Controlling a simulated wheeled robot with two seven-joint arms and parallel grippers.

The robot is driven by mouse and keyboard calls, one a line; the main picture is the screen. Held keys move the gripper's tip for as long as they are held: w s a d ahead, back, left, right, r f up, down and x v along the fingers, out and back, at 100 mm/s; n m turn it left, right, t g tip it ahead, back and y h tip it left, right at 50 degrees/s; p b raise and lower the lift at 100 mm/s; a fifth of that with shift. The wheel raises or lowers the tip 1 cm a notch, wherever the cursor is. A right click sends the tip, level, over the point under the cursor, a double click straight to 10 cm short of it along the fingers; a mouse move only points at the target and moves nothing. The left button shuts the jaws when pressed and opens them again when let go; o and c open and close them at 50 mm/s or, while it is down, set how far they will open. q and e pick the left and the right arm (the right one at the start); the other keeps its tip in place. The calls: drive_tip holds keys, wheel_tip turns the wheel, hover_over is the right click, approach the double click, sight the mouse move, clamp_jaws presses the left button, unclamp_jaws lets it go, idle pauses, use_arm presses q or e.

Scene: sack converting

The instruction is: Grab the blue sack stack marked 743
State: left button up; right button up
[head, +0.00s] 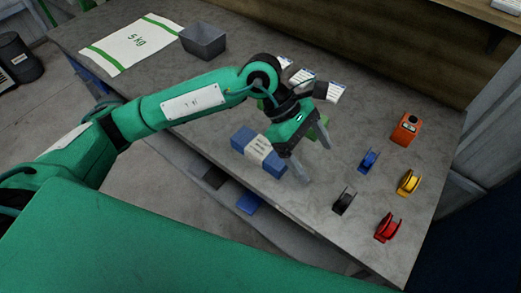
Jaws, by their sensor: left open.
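A blue sack stack (242,141) with a white paper band around its middle lies on the grey table. Print shows on the band, but it is too small to read the number. My left gripper (312,160) is open and empty. Its fingers point down toward the table, just to the right of the blue stack, with one finger close to the stack's right end. I cannot tell whether that finger touches it. My right gripper is not in view.
On the grey table (400,105), blue, black, red and yellow tape-dispenser-like items (368,161) and an orange device (405,129) stand right. A grey bin (203,41) and "5 kg" sack (130,44) lie far left.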

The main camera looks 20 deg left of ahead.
use_arm(q)
drive_tip(key=w+a+f+t+y, duration=0.2)
drive_tip(key=w+a+y, duration=0.3)
drive_tip(key=a, duration=0.3)
drive_tip(key=t+y, duration=0.1)
drive_tip(key=y, duration=0.2)
hover_over(261, 147)
drive_tip(key=shift+m, duration=0.4)
drive_tip(key=f+b, duration=0.1)
drive_tip(key=f, duration=0.1)
drive_tip(key=f+b, duration=0.1)
drive_tip(key=f, duration=0.2)
drive_tip(key=shift+s+a+f+b, duration=0.1)
drive_tip(key=shift+a+f+b, duration=0.1)
drive_tip(key=shift+b, duration=0.1)
wheel_tip(261, 147, down, 2)
drive_tip(key=shift+b, duration=0.35)
drive_tip(key=shift+f, duration=0.25)
wheel_tip(261, 147, down, 4)
drive_tip(key=shift+d+f+b, duration=0.1)
drive_tip(key=shift+f+b, duration=0.1)
drive_tip(key=shift+b, duration=0.35)
drive_tip(key=shift+f, duration=0.3)
drive_tip(key=c, duration=1.2)
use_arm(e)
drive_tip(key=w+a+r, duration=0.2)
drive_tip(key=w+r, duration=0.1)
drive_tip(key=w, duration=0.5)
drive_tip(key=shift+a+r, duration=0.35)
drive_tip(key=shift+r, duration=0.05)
